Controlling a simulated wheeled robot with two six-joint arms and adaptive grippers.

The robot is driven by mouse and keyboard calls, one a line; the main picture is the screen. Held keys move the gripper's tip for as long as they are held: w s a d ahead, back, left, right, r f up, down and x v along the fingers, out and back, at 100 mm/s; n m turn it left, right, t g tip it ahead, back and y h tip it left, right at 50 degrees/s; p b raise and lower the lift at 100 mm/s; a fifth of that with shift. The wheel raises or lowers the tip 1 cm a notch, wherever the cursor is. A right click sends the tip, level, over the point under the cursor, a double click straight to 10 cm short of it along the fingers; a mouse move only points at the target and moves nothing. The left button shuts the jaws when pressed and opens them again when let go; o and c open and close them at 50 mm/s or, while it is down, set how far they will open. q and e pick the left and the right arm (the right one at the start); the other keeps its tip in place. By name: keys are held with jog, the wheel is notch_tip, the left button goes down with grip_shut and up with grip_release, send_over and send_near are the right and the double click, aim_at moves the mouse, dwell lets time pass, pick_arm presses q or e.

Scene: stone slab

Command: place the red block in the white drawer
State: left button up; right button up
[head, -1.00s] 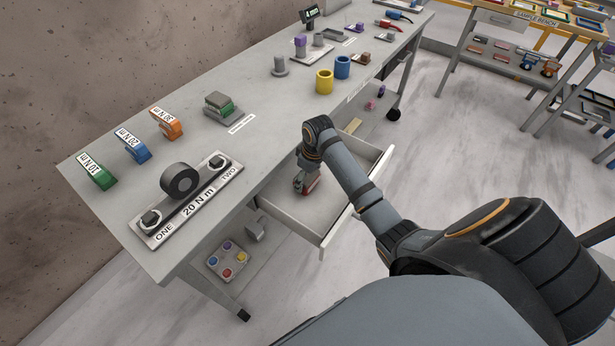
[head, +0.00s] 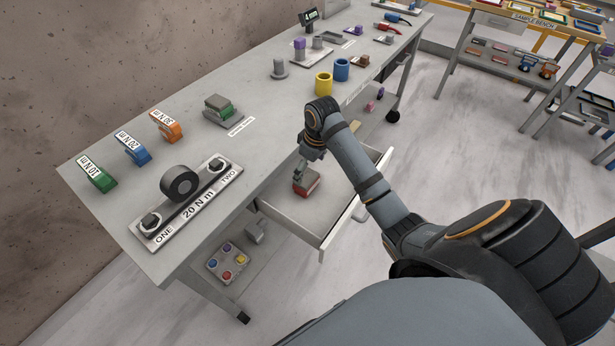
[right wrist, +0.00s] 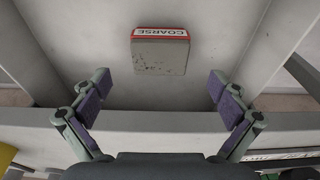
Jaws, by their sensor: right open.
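The white drawer (head: 292,226) is pulled out below the workbench top. The red block (head: 307,185) lies inside it on the drawer floor, with a grey top and red sides. The right wrist view shows the block (right wrist: 160,54) from above, grey with a red edge marked COARSE. My right gripper (head: 299,174) is just above the block in the head view. In the right wrist view the gripper (right wrist: 160,84) has its fingers spread wide, with nothing between the tips, and the block lies apart beyond them. My left gripper is not in view.
The workbench (head: 243,150) holds a grey and green block stack (head: 219,108), a torque fixture (head: 185,205), and yellow (head: 324,82) and blue cups (head: 342,68). Its edge is close beside my right arm. Open floor lies right of the drawer.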

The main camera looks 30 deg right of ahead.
aim_at(312, 180)
jog(key=r, duration=0.5)
jog(key=shift+s+d+r, duration=0.2)
jog(key=shift+s+r, duration=0.05)
jog(key=shift+s, duration=0.15)
